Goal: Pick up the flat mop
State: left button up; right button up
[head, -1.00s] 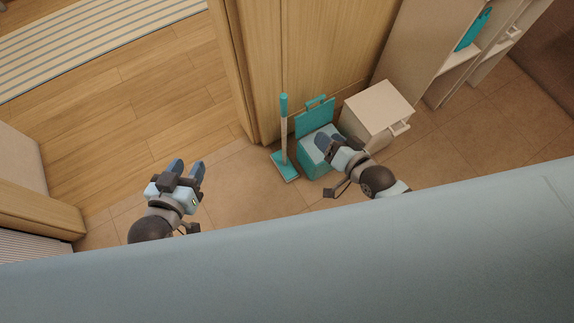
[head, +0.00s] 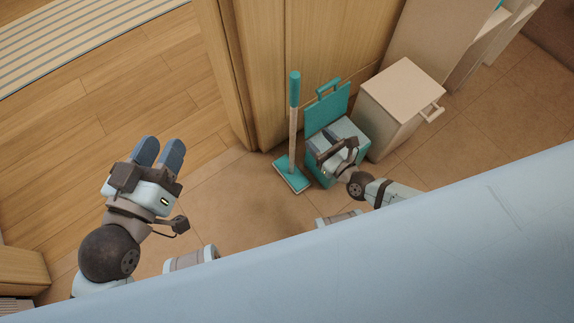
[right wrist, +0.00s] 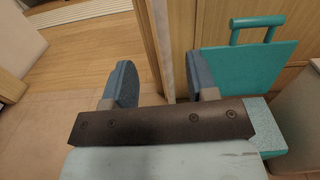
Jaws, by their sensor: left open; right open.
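The flat mop (head: 293,140) stands upright on the tiles in the head view, with a teal grip, a pale pole and a flat teal head (head: 292,176) on the floor. My right gripper (head: 338,142) is open and empty, to the right of the mop's pole, and overlaps the teal bin in the picture. Its two blue fingers are spread apart in the right wrist view (right wrist: 160,82). I cannot tell for sure whether the mop shows between them. My left gripper (head: 158,153) is open and empty, well left of the mop, over the floor.
A teal bin (head: 322,170) with a raised lid (head: 327,110) stands just right of the mop. A cream drawer cabinet (head: 403,90) stands right of the bin. A wooden cabinet wall (head: 335,45) is behind. The tiles left of the mop are clear.

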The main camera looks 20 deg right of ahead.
aim_at(296, 114)
jog(key=shift+m, duration=0.3)
jog(key=b+x, duration=0.1)
jog(key=x, duration=0.6)
jog(key=shift+w+a+f+b, duration=0.1)
jog(key=shift+w+f+b, duration=0.1)
jog(key=shift+w+b, duration=0.1)
jog(key=x, duration=0.3)
jog(key=b+x, duration=0.1)
jog(key=x, duration=0.1)
jog(key=shift+r, duration=0.4)
jog(key=shift+w+a, duration=0.15)
jog(key=shift+w, duration=0.3)
jog(key=shift+c, duration=0.7)
jog(key=c, duration=0.7)
pick_arm(q)
jog(key=shift+w+a+f+m, duration=0.1)
jog(key=shift+w+f+m, duration=0.15)
jog(key=shift+f, duration=0.3)
jog(key=shift+w+a+f+m, duration=0.1)
jog(key=shift+f+m, duration=0.25)
jog(key=shift+f, duration=0.15)
pick_arm(e)
grip_shut()
